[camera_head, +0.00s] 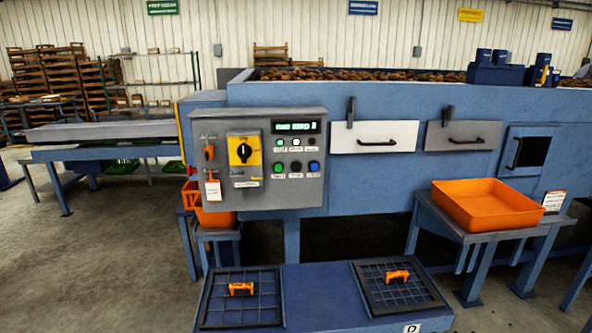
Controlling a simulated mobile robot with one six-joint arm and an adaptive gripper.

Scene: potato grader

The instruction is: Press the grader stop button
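The grey control panel (258,203) stands on the front of the blue grader (375,190), left of centre. It carries a green-lit display (297,127) above two rows of small round controls. The lower row has a green button (278,168), a black button (296,167) and a blue button (314,166). The labels are too small to read, so I cannot tell which is the stop button. A black rotary knob (243,151) sits on a yellow plate. A small red part (192,170) shows at the panel's left edge. My gripper is not in view.
An orange tray (487,208) stands on a blue stand at right. A low blue platform (318,295) with two orange-handled grates lies before the panel. A tag (212,191) hangs on the panel's left side. Open floor (90,270) lies at left.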

